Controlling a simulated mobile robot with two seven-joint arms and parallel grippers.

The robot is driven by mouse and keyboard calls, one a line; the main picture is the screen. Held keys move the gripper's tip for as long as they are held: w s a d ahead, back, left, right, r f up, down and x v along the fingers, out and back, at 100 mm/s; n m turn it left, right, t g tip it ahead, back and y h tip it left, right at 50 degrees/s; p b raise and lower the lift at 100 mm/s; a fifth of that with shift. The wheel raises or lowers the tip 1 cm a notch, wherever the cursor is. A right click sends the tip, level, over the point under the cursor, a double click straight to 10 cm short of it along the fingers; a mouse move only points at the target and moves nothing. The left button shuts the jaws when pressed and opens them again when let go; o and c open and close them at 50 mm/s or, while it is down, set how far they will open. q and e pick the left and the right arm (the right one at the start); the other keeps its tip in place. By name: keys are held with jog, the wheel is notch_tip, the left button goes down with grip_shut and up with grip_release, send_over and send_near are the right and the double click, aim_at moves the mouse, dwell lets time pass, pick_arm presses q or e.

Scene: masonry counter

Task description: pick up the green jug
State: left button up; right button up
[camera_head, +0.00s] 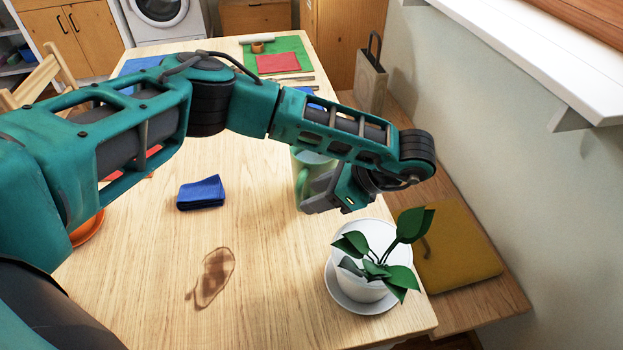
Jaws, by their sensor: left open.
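The green jug (301,182) stands upright on the wooden table (255,290), right of the table's middle. My left arm passes over it and hides much of its top and right side. My left gripper (326,203) is open, low at the jug's right side, with its fingers pointing down and to the left. It is very close to the jug; I cannot tell whether they touch or whether any of the jug is between the fingers. My right gripper is not in view.
A potted plant (369,287) on a white saucer stands just in front of my left gripper. A folded blue cloth (201,193) lies left of the jug, and a brown stain (213,275) marks the table nearer me. A bench with a yellow cushion (457,262) runs along the right.

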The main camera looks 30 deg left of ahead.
aim_at(300, 197)
pick_arm(q)
jog(key=x, duration=0.5)
jog(key=shift+w+a+r, duration=0.1)
jog(key=shift+a+r, duration=0.1)
jog(key=shift+a, duration=0.1)
jog(key=shift+c, duration=0.2)
grip_shut()
jog(key=shift+w+r+p, duration=0.1)
jog(key=shift+p, duration=0.2)
dwell(0.6)
